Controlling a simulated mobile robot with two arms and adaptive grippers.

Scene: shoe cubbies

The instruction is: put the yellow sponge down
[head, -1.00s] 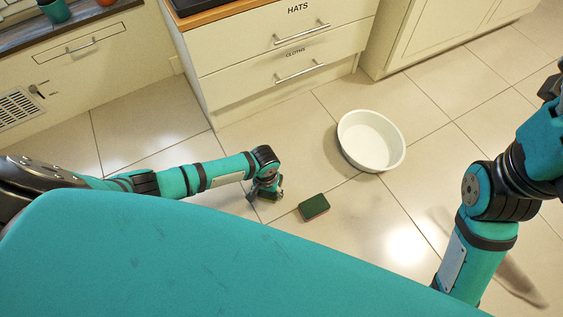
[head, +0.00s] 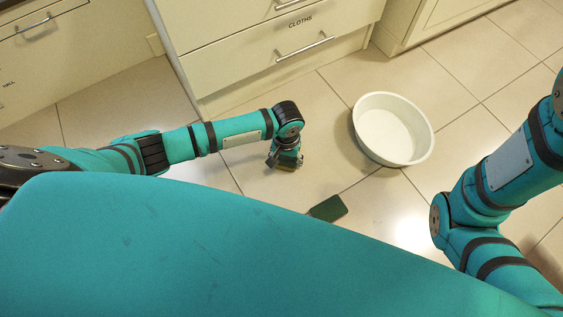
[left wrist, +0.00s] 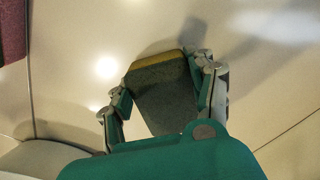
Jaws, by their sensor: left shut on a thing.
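The yellow sponge (left wrist: 160,93) is between the fingers of my left gripper (left wrist: 165,100) in the left wrist view. It has a yellow edge and a dark grey-green face. In the head view my left gripper (head: 284,163) points down over the floor tiles, left of the white basin, with a bit of yellow sponge (head: 286,168) below it. The gripper is shut on the sponge. I cannot tell whether the sponge touches the floor. My right gripper is out of view; only its arm shows at the right.
A green sponge-like block (head: 329,208) lies on the floor nearby, partly hidden by my body. A round white basin (head: 393,128) stands to the right. A drawer unit labelled CLOTHS (head: 255,55) is behind. Bare tiles (head: 245,175) lie around the gripper.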

